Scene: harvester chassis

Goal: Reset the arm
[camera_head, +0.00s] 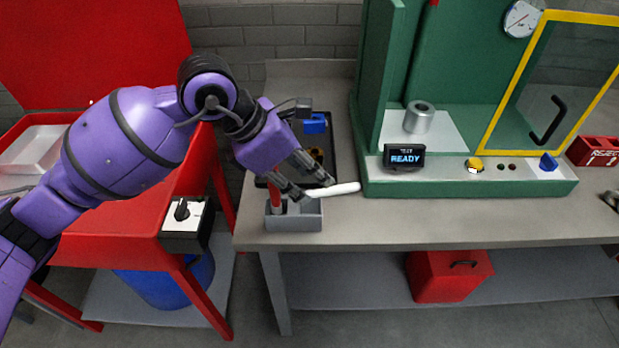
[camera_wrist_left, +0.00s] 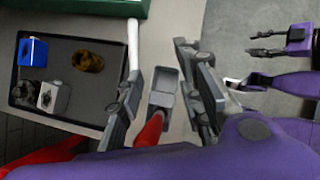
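My left arm reaches in from the left in the head view. Its gripper (camera_head: 314,186) is above the bench's left part, near a white rod (camera_head: 344,189) and a small grey box (camera_head: 294,221). In the left wrist view the gripper's fingers (camera_wrist_left: 160,62) are spread apart with nothing between them. The grey box (camera_wrist_left: 162,92) shows beyond the gap, with a red tool (camera_wrist_left: 150,131) at it. The white rod (camera_wrist_left: 133,42) shows beside one finger, not between the two. My right gripper (camera_wrist_left: 266,43) shows at the upper right of the left wrist view, fingers apart and empty.
A dark tray (camera_wrist_left: 92,108) holds a blue block (camera_wrist_left: 32,52), a brass part (camera_wrist_left: 88,62) and a grey-white block (camera_wrist_left: 54,96). The green test machine (camera_head: 470,187) stands right of the arm. A red stand (camera_head: 130,215) is at the left. Bare grey bench (camera_head: 420,230) lies in front.

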